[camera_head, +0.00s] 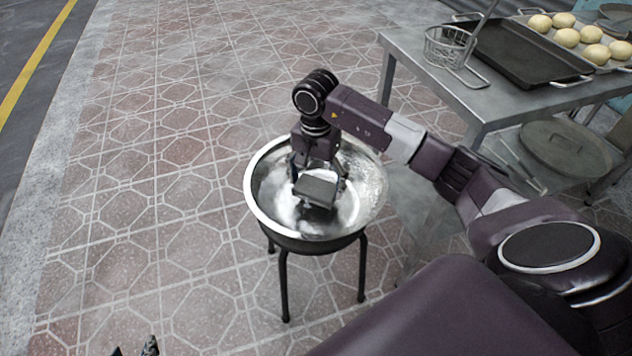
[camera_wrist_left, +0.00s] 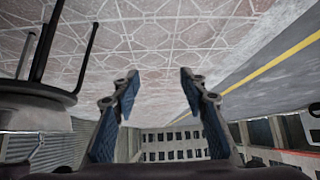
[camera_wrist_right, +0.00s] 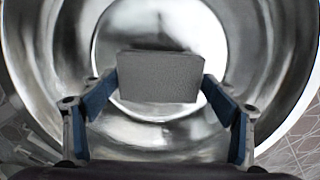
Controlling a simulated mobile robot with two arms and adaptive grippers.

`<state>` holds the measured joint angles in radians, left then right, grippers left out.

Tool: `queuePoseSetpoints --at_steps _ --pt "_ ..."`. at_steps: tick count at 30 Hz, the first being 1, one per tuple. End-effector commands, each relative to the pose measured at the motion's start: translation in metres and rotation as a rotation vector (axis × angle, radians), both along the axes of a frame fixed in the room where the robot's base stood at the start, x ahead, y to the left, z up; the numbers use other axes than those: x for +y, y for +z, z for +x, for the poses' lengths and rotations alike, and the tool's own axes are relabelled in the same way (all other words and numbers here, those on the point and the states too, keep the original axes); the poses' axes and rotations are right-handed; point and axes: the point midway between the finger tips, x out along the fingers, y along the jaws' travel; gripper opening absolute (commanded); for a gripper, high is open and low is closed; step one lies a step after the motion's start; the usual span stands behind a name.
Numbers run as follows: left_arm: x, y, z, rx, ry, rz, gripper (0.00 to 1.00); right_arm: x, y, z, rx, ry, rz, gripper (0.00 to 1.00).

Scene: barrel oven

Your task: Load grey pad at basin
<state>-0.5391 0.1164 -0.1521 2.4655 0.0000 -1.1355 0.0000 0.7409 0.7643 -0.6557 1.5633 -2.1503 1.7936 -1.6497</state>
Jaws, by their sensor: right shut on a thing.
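The grey pad (camera_head: 316,190) is a small dark grey block inside the steel basin (camera_head: 373,172). My right gripper (camera_head: 318,186) reaches down into the basin and is shut on the pad. In the right wrist view the grey pad (camera_wrist_right: 160,77) sits between the fingertips, with the shiny inside of the basin (camera_wrist_right: 262,60) all around it. I cannot tell whether the pad touches the basin's bottom. My left gripper (camera_head: 136,350) shows only as fingertips at the bottom edge. In the left wrist view the left gripper (camera_wrist_left: 157,80) is open and empty.
The basin stands on a black-legged stool (camera_head: 284,290) on the tiled floor. At right a metal table (camera_head: 480,95) holds a wire basket (camera_head: 447,48), a black tray (camera_head: 520,50) and several dough balls (camera_head: 567,37). The floor left of the stool is clear.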

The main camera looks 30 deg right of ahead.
Motion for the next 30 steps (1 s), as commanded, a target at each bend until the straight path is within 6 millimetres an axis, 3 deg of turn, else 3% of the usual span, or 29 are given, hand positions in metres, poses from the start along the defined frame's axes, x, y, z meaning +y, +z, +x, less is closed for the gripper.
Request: queuePoseSetpoints --at_steps 18,30 --pt "-0.02 0.049 0.049 -0.292 -0.022 -0.066 0.4 0.0 -0.019 0.0 0.0 0.0 0.0 0.6" --pt "-0.024 0.066 0.06 -0.374 -0.027 -0.086 0.4 0.0 -0.023 0.0 0.0 0.0 0.0 0.6"
